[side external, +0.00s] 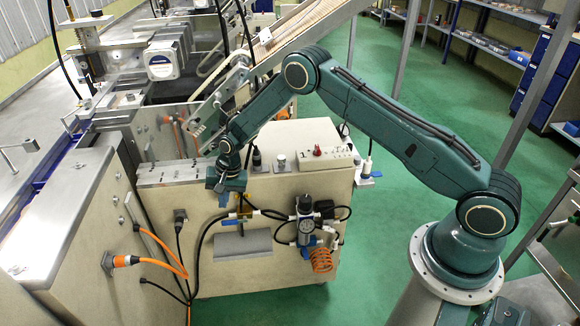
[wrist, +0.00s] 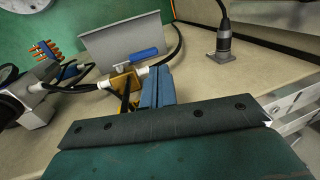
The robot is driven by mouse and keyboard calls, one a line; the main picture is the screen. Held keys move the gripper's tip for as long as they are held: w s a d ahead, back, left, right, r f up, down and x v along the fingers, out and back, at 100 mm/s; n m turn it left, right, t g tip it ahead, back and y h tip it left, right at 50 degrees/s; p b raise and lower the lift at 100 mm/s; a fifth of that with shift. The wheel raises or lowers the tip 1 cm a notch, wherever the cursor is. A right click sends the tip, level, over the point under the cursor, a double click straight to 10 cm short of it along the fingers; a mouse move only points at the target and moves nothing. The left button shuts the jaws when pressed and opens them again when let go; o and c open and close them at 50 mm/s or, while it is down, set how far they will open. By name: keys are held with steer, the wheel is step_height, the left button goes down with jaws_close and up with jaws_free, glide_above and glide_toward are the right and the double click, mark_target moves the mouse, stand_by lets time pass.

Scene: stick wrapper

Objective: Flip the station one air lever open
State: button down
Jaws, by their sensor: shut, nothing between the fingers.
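The station one air valve has a small brass body (wrist: 125,81) between white fittings on a black air hose. Its blue lever (wrist: 144,54) lies roughly along the hose line, pointing right in the wrist view. My gripper (wrist: 158,72) is shut and empty. Its blue fingertips are beside the valve, over the right-hand fitting and close to the lever. I cannot tell whether they touch it.
A grey plate (side external: 243,244) sticks out just below the valve. A cable connector (wrist: 222,42) is at the right in the wrist view. Loose black hoses hang around the valve.

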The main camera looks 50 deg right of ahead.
step_height(320, 180, up, 9)
steer(key=shift+r, duration=0.15)
stand_by(0.4)
steer(key=s+d+r+n+t, duration=0.1)
steer(key=s+r, duration=0.4)
steer(key=r, duration=0.3)
steer(key=s+d+r+n+h, duration=0.1)
steer(key=s+r+n, duration=0.1)
steer(key=s+r, duration=0.5)
steer(key=s+d+r+n+t, duration=0.1)
steer(key=s+r, duration=0.2)
steer(key=r, duration=0.7)
steer(key=s+d+r+n, duration=0.1)
steer(key=s+r+n, duration=0.1)
steer(key=s, duration=1.1)
steer(key=s+d+r+n+t+h, duration=0.1)
steer(key=s+n, duration=0.2)
steer(key=s, duration=1)
steer(key=shift+r+t, duration=0.3)
steer(key=shift+r, duration=0.1)
steer(key=shift+d, duration=0.1)
